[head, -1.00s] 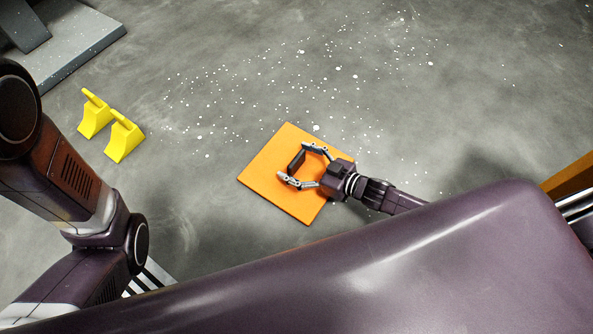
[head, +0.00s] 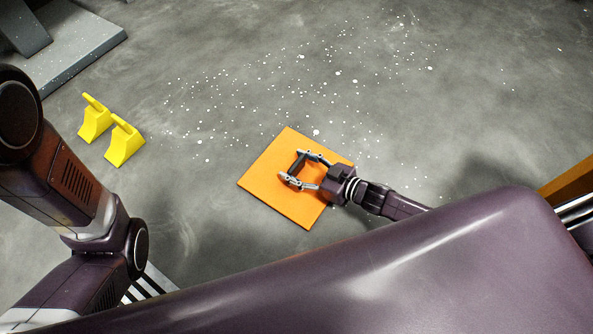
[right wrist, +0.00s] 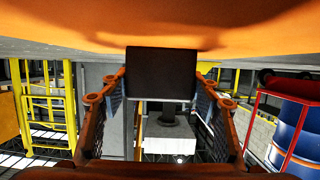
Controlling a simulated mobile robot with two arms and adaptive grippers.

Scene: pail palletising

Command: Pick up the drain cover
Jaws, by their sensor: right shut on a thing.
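The drain cover (head: 268,183) is a flat orange square lying on the grey floor in the middle of the head view. A short black handle (head: 297,163) stands on it. My right gripper (head: 293,167) comes in from the right over the cover, with its fingers on the two ends of the handle, shut on it. In the right wrist view the orange cover (right wrist: 220,22) fills the top, and the black handle (right wrist: 162,74) sits between the two fingers. My left gripper is not in view; only part of that arm shows at the left.
Two yellow wedge-shaped blocks (head: 124,143) stand on the floor at the left. A grey platform (head: 85,45) is at the upper left. White specks are scattered over the floor beyond the cover. In the right wrist view a blue drum (right wrist: 300,130) and yellow railings (right wrist: 50,110) show.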

